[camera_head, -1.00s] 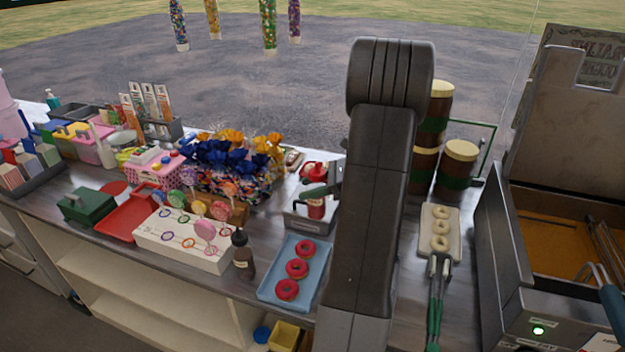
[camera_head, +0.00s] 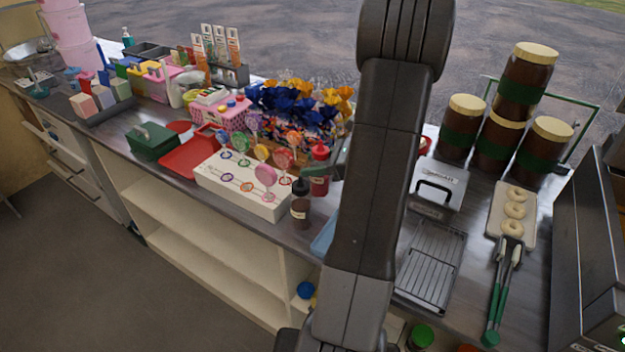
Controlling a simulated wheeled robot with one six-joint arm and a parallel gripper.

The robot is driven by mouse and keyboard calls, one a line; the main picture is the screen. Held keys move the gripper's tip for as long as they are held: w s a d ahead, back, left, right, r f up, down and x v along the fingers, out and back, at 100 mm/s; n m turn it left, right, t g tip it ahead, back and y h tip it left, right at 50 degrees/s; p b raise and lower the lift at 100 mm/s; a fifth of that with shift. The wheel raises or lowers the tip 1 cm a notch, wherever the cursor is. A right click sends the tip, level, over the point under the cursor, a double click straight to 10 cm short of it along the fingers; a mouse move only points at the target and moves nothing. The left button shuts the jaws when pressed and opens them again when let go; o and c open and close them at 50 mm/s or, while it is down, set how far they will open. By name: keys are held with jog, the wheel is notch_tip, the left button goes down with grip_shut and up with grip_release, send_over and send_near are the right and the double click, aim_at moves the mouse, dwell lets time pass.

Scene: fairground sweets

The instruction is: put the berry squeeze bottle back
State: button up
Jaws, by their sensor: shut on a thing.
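The berry squeeze bottle is the red bottle (camera_head: 319,172), upright behind and just right of a dark brown squeeze bottle (camera_head: 300,205). My gripper (camera_head: 332,166) comes from behind my arm and is shut on the red bottle. Only part of the jaws shows, the rest being hidden by the arm. Whether the bottle's base touches the counter I cannot tell.
Left of the bottles is a white lollipop stand (camera_head: 243,183), with wrapped sweets (camera_head: 300,112) behind. My arm hides most of a blue tray (camera_head: 325,238). Right of the arm are a steel box with a handle (camera_head: 438,188), a rack (camera_head: 432,260) and a doughnut tray (camera_head: 497,212).

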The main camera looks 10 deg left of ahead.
jog(key=shift+f, duration=2.05)
jog(key=shift+f, duration=0.15)
jog(key=o, duration=0.7)
jog(key=shift+r, duration=0.2)
jog(key=b+v, duration=0.1)
jog(key=v, duration=1.1)
